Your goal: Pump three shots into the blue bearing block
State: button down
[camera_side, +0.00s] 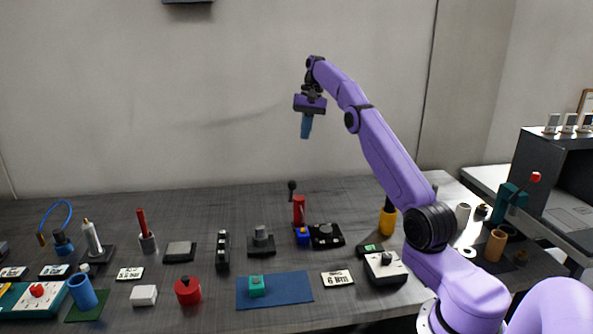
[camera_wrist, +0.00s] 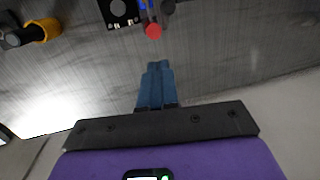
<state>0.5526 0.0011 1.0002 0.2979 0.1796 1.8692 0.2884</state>
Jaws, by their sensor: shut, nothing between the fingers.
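A small blue block (camera_side: 302,238), which looks like the bearing block, sits on the table at the foot of a red upright pump (camera_side: 299,211) with a black-knobbed lever (camera_side: 292,186). In the wrist view the red pump (camera_wrist: 153,30) shows at the top edge, with a bit of the blue block (camera_wrist: 144,4) behind it, mostly cut off. My gripper (camera_side: 305,135) has blue fingers pointing down. It is high above the table, well clear of the pump and block. Its fingers also show in the wrist view (camera_wrist: 158,66), shut and empty.
A black plate with a round dial (camera_side: 327,236) stands right of the blue block, and a dark base with a grey knob (camera_side: 261,241) left.

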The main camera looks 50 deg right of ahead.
jog(key=a+f, duration=0.4)
jog(key=f, duration=0.7)
jog(key=shift+a+f, duration=0.3)
jog(key=shift+a, duration=0.1)
